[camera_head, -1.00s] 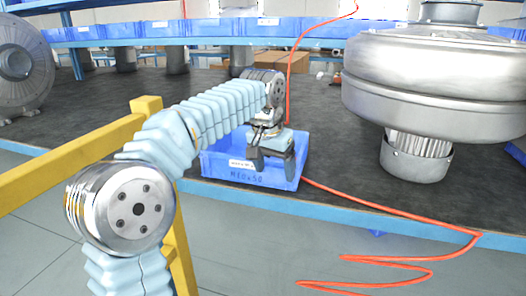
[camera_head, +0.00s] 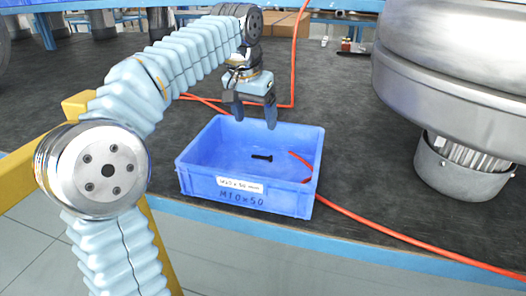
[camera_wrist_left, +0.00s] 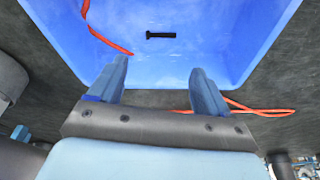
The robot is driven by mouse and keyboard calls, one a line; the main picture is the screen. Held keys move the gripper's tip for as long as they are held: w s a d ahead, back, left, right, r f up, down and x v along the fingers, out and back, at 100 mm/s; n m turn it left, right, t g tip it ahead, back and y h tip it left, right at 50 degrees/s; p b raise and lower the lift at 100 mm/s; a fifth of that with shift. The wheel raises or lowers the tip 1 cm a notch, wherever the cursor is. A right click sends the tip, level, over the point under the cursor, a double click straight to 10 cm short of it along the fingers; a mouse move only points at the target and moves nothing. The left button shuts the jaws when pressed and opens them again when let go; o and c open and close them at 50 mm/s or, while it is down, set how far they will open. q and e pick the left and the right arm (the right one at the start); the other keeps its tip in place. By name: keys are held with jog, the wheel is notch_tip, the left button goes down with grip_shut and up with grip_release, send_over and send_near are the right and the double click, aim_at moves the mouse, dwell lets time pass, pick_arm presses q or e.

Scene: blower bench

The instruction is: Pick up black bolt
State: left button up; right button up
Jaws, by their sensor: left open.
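The black bolt (camera_head: 262,157) lies on the floor of the blue bin (camera_head: 215,199) marked M10x50. It also shows in the left wrist view (camera_wrist_left: 161,35), lying crosswise beyond my fingertips. My left gripper (camera_head: 255,116) is open and empty, pointing down above the back part of the bin. In the left wrist view its two fingers (camera_wrist_left: 157,72) are apart, and the bolt is clear of them. My right gripper is in neither view.
An orange hose (camera_head: 385,234) runs along the dark bench top (camera_head: 345,130), and part of it shows inside the bin. A large metal blower (camera_head: 455,75) stands at the right. A yellow rail (camera_head: 30,190) is at the left. Cardboard boxes (camera_head: 285,22) sit at the back.

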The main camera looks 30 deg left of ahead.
aim_at(264, 156)
pick_arm(q)
jog(key=x, duration=1.2)
jog(key=shift+d, duration=0.25)
jog(key=c, duration=0.9)
